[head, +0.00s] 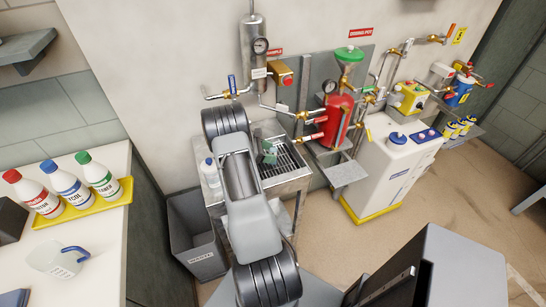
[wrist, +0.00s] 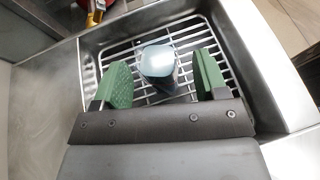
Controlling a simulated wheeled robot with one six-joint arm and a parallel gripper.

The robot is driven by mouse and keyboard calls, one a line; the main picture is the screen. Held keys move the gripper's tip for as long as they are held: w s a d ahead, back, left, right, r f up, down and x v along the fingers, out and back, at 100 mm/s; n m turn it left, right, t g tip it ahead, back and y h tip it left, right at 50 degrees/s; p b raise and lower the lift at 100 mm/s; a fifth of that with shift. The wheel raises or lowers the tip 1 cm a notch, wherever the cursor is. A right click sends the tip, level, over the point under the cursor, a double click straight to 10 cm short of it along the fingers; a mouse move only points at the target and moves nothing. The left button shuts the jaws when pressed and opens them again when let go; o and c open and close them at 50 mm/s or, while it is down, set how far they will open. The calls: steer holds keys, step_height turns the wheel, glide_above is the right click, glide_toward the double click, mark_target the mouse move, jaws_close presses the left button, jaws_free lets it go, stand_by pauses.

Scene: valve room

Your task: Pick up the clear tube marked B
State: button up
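A clear, bluish tube (wrist: 158,60) stands on the metal grate of the sink, seen from above in the wrist view. Its marking cannot be read, so I cannot tell whether it is B. My gripper (wrist: 164,76) is open, with one green finger pad to the left of the tube and one to the right. Gaps show between the tube and both pads. In the head view my gripper (head: 266,149) is low over the sink, and my arm hides much of that area, including most of the tube.
The steel sink (head: 291,181) has raised walls around the grate. A white bottle (head: 210,172) stands at its left. A grey waste bin (head: 197,236) is below left. Valves, pipes and a red vessel (head: 334,118) crowd the wall behind and to the right.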

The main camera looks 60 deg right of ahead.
steer(key=c, duration=1.1)
